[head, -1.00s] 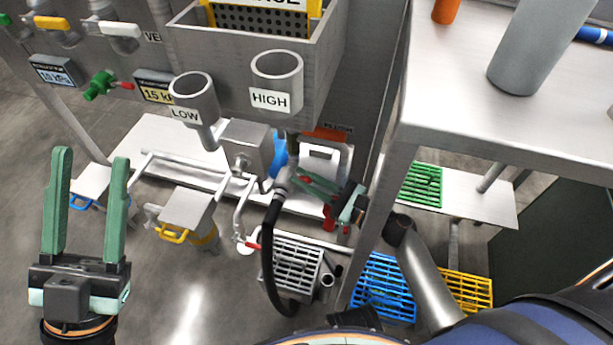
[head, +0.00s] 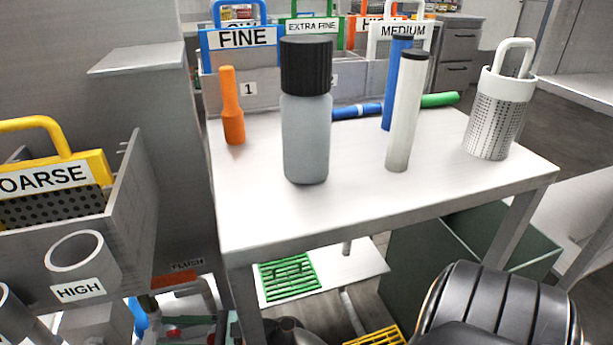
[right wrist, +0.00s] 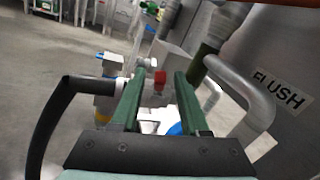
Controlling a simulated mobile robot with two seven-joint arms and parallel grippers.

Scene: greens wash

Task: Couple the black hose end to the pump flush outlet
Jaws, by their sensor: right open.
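In the right wrist view my right gripper (right wrist: 159,82) is open, with its two green fingers apart and nothing held between them. The black hose (right wrist: 48,122) bends up at the left of that view and runs right towards the left finger; its end is not clearly visible. The FLUSH label (right wrist: 281,90) is on the grey wall at the right, beside a bent grey pipe (right wrist: 258,105). A dark olive upright fitting (right wrist: 204,60) stands left of this pipe; I cannot tell whether it is the outlet. In the head view the orange FLUSH plate (head: 187,266) shows low left. My left gripper is out of view.
A red part (right wrist: 160,77) shows beyond my fingertips. In the head view, a white table (head: 270,205) carries a grey bottle (head: 306,140), an orange tool (head: 232,110), tubes and a perforated basket (head: 495,115). The HIGH cup (head: 78,270) and COARSE bin (head: 120,215) are at left.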

